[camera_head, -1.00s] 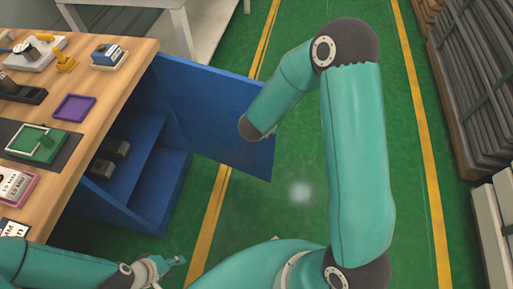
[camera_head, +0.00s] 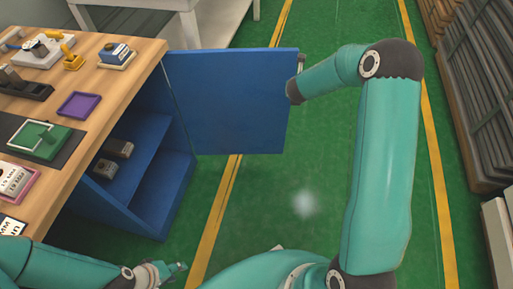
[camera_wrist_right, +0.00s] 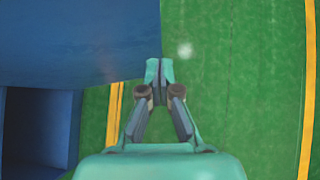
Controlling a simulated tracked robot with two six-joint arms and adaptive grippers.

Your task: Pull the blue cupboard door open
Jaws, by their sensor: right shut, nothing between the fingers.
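The blue cupboard door (camera_head: 235,100) stands wide open in the head view, swung out to the right of the cupboard (camera_head: 150,200). Its broad face also fills the upper left of the right wrist view (camera_wrist_right: 75,40). My right gripper (camera_wrist_right: 159,72) is shut and empty, with its fingertips at the door's free edge; I cannot tell whether they touch it. In the head view the right wrist is beside that edge and the fingers are mostly hidden. My left gripper (camera_head: 178,268) is low in the head view, away from the door, its jaw opening unclear.
The wooden worktop (camera_head: 135,80) above the cupboard holds a purple tray (camera_head: 80,105), a green frame (camera_head: 38,139) and other small items. Green floor (camera_head: 320,180) is free right of the door. Stacked racks line the far right.

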